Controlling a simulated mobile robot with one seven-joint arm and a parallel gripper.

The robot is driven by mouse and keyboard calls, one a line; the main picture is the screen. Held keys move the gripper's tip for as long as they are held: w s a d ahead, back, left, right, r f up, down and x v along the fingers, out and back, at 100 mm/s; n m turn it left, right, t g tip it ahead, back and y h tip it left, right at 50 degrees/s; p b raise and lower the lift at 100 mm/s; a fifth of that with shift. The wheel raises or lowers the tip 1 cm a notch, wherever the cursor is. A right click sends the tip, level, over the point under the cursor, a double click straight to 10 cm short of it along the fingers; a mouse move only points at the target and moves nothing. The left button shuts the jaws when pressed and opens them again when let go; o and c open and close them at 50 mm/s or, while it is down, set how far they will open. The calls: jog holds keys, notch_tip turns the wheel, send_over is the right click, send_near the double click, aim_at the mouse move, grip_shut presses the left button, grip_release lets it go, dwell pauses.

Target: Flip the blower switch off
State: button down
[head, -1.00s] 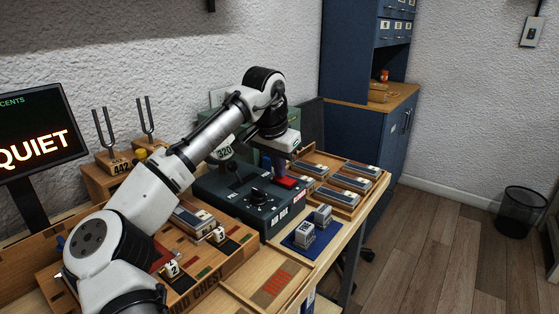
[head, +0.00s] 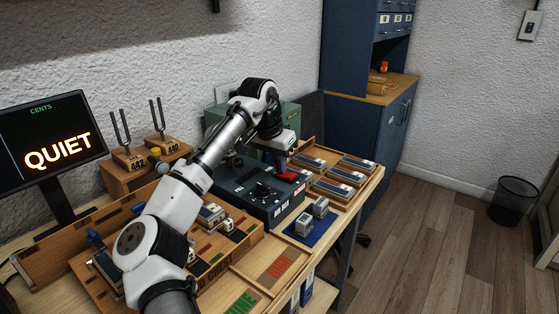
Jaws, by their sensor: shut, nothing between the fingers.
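The air box (head: 249,202) is a dark box with a black knob (head: 262,188) on top, standing on the bench. A red switch (head: 291,176) sits at its right rear part; I take it to be the blower switch. My gripper (head: 283,170) points down right at the red switch, with its fingers shut and nothing between them. The fingertips are small here and partly merge with the switch, so I cannot tell whether they touch it or which way it is set.
A wooden tray (head: 342,201) with several grey blocks lies right of the box. A blue mat (head: 308,233) with two small blocks lies in front. A screen (head: 47,140) reading QUIET and two tuning forks (head: 122,131) stand at left.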

jog(key=shift+s+d+r, duration=0.2)
jog(key=shift+s+d, duration=0.25)
jog(key=shift+d, duration=0.25)
jog(key=shift+p, duration=0.3)
jog(key=shift+r+p, duration=0.65)
notch_tip(320, 180, up, 3)
jog(key=p, duration=0.3)
jog(key=shift+w+a+p, duration=0.15)
jog(key=shift+p, duration=0.2)
jog(key=a+b+v, duration=0.1)
jog(key=v, duration=0.8)
jog(key=shift+w+a+r, duration=0.2)
jog(key=shift+w+r, duration=0.05)
jog(key=shift+w, duration=0.1)
